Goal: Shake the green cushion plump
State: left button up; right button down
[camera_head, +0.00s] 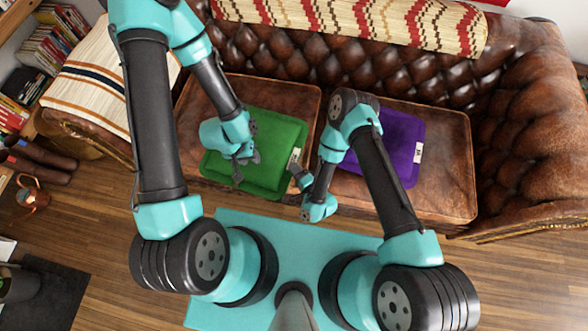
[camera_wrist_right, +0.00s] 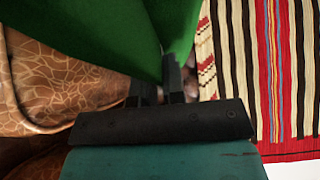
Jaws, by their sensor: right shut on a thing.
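The green cushion (camera_head: 275,128) lies on the left seat of the brown leather sofa in the head view, with a small white tag at its right edge. My right gripper (camera_head: 297,172) is at that right edge and shut on the cushion. In the right wrist view the green cloth (camera_wrist_right: 105,30) rises from between the narrow fingers (camera_wrist_right: 162,88). My left gripper (camera_head: 247,166) is over the cushion's left part, partly hidden by its own wrist. I cannot tell whether its jaws are open or whether they touch the cloth.
A purple cushion (camera_head: 405,145) lies on the right seat, partly behind my right arm. The sofa's backrest (camera_head: 350,65) carries a striped blanket (camera_head: 395,20), and another blanket (camera_head: 95,80) covers its left arm. Books (camera_head: 45,50) stand at the far left. The wooden floor (camera_head: 520,280) is clear at right.

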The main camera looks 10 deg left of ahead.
notch_tip(320, 180, up, 6)
jog(key=shift+f, duration=0.25)
notch_tip(320, 180, down, 7)
dwell(0.4)
jog(key=shift+w, duration=0.1)
dwell(0.6)
